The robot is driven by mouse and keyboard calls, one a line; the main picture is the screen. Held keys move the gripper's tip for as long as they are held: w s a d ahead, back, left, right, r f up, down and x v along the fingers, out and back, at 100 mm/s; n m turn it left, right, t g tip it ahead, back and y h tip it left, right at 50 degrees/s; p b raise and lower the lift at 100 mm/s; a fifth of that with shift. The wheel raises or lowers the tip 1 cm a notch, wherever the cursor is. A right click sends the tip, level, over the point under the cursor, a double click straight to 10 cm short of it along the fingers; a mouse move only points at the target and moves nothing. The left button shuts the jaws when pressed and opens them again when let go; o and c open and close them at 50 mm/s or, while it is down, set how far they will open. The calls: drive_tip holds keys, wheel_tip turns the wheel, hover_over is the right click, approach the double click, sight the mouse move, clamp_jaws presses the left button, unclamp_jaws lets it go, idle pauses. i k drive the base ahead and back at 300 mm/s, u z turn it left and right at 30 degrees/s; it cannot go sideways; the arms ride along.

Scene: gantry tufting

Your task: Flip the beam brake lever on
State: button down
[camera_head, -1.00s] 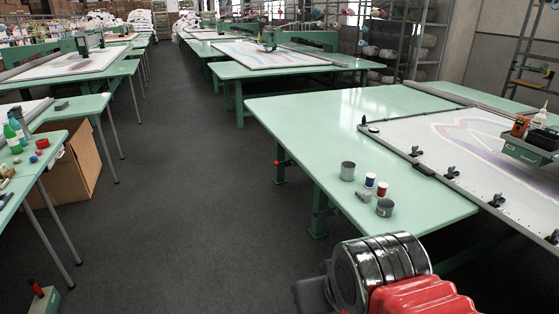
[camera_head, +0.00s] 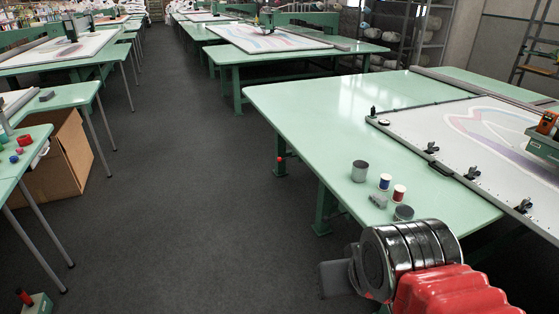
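No lever labelled as the beam brake can be made out. A small red-ended fitting (camera_head: 281,163) shows at the near left leg of the large green table, possibly a lever; its setting is too small to tell. A red-topped handle (camera_head: 24,297) stands on a small green box at the lower left corner; its role is unclear. The gantry carriage (camera_head: 546,140) with an orange part is at the right edge, partly cut off. My arm, with metal rings and red bellows, is at the bottom right, overlapping the table's near edge. My gripper's fingers are not visible.
The green table (camera_head: 320,120) carries a clamped white frame (camera_head: 470,130), a grey can (camera_head: 360,171), blue and red spools (camera_head: 399,193) and another can. A cardboard box (camera_head: 60,160) stands under the left table. The dark aisle floor (camera_head: 180,200) is clear.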

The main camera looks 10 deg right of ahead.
sight(278, 160)
drive_tip(key=u, duration=0.1)
drive_tip(key=i, duration=1.3)
drive_tip(key=u, duration=0.3)
drive_tip(key=i, duration=1.8)
drive_tip(key=u, duration=0.05)
